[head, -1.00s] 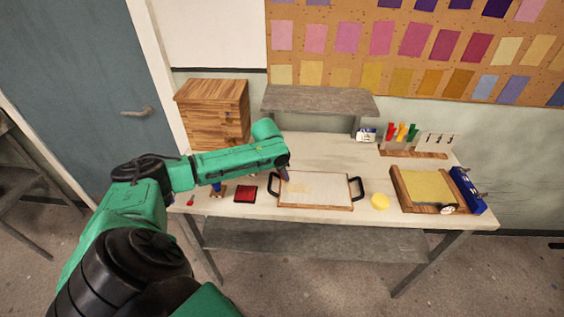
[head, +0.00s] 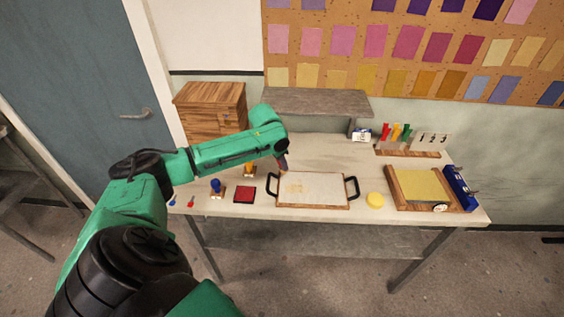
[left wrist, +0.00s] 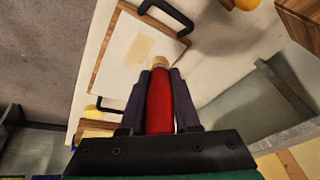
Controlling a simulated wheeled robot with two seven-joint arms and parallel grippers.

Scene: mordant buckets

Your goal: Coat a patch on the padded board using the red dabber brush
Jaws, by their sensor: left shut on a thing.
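The padded board (head: 325,188) lies on the table, a pale pad in a wooden frame with a black handle at each end. It also shows in the left wrist view (left wrist: 120,62). A faint tan patch (head: 296,188) is on its left part. My left gripper (head: 284,167) is above the board's far left corner. In the left wrist view it (left wrist: 160,88) is shut on the red dabber brush (left wrist: 160,108), whose tan tip (left wrist: 159,62) points away from the jaws. The tip appears clear of the board, though the gap is hard to judge. My right gripper is out of view.
A red square pad (head: 244,195) and a blue-topped piece (head: 216,188) lie left of the board. A yellow round piece (head: 375,200) and a wooden tray with yellow cloth (head: 422,187) are right of it. A raised grey shelf (head: 318,101) stands behind.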

